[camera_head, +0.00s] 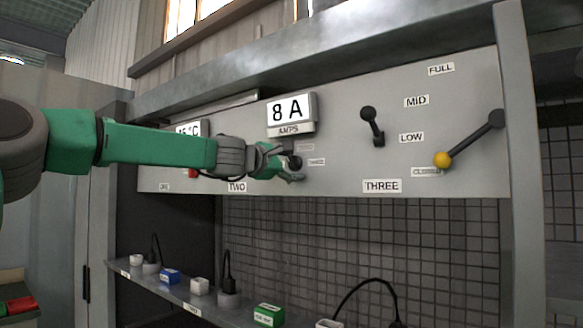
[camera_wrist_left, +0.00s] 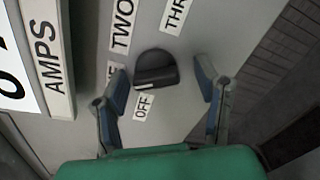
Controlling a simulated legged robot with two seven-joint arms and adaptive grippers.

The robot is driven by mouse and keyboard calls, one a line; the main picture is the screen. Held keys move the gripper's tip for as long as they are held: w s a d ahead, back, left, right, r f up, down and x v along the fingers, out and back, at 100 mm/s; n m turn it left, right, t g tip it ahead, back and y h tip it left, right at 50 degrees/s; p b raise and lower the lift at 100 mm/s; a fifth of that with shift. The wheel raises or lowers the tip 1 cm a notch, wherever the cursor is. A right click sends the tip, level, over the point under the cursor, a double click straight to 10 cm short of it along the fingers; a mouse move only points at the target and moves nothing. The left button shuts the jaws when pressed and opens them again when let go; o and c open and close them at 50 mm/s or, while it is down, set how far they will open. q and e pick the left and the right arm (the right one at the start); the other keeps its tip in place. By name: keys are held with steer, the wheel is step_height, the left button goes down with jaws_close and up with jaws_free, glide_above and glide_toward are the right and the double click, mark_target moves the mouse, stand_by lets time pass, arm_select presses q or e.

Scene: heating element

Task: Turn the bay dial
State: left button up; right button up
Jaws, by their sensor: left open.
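The bay dial (camera_head: 294,162) is a dark round knob on the grey panel, below the AMPS display. In the left wrist view the dial (camera_wrist_left: 155,68) shows a raised grip bar, with a small white mark on the side by the OFF label (camera_wrist_left: 143,107). TWO and part of THREE show beyond it. My left gripper (camera_head: 292,166) is at the dial in the head view and partly hides it. In the left wrist view my left gripper (camera_wrist_left: 162,70) is open, its two fingers on either side of the dial with visible gaps. My right gripper is not in view.
The display (camera_head: 291,109) reads 8 A. A black lever (camera_head: 372,126) and a yellow-knobbed lever (camera_head: 468,140) are right of the dial; the yellow knob is by the lowest label. A shelf (camera_head: 150,283) below carries plugs and small blocks. Gridded wall lies behind.

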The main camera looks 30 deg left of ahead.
arm_select(q)
steer(key=shift+s+r, duration=0.1)
steer(key=shift+s, duration=0.05)
steer(key=shift+s, duration=0.25)
steer(key=s, duration=0.6)
steer(key=shift+s+a+f, duration=0.25)
steer(key=shift+a, duration=0.2)
steer(key=shift+s+d+r, duration=0.1)
steer(key=shift+d, duration=0.05)
